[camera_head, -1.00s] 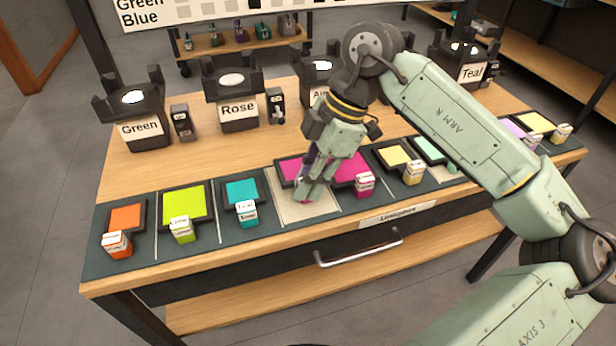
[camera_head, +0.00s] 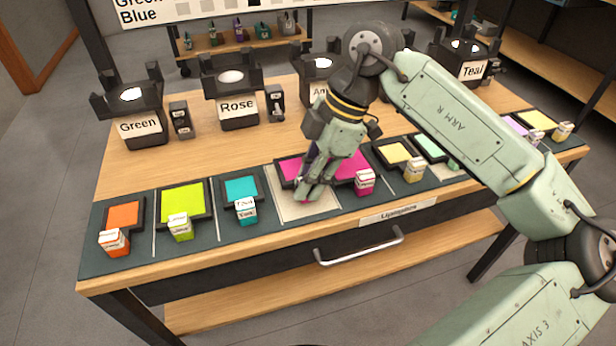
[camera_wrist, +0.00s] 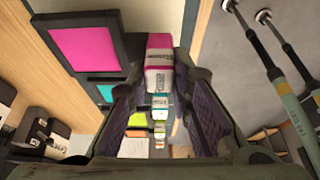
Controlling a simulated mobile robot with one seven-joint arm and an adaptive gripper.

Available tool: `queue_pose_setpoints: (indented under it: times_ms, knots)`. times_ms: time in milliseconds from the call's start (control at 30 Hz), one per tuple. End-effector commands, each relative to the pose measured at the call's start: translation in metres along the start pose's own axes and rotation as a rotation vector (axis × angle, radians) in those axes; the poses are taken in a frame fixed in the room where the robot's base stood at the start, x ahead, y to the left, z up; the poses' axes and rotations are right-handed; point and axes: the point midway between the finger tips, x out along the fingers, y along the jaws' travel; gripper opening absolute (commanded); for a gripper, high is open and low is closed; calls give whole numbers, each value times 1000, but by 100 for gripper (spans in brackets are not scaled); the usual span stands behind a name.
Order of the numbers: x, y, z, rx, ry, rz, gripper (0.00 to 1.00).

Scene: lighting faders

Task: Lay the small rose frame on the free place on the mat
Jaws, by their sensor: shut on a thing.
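The small rose frame has a pink panel (camera_head: 291,167), partly hidden by my gripper in the head view. My gripper (camera_head: 306,196) points down and is shut on its pink handle. In the wrist view, the pink handle with its white label (camera_wrist: 159,72) is between the fingertips, with the pink panel (camera_wrist: 85,47) to the left. The dark mat (camera_head: 145,240) runs along the table's front. Its pale free place (camera_head: 312,211) lies under my gripper, between the teal and magenta frames. Whether the rose frame touches the mat, I cannot tell.
A teal frame (camera_head: 241,187) lies left of the free place, with lime (camera_head: 183,198) and orange (camera_head: 124,216) beyond. A magenta frame with its handle (camera_head: 364,182) is close on the right, then an amber one (camera_head: 393,153). Labelled holders, including Rose (camera_head: 237,108), stand behind.

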Motion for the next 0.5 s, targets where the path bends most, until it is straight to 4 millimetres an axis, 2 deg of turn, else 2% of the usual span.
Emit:
queue_pose_setpoints:
  times_ms: [500]
  knots:
    - [13, 0, 6, 0, 0, 0, 0]
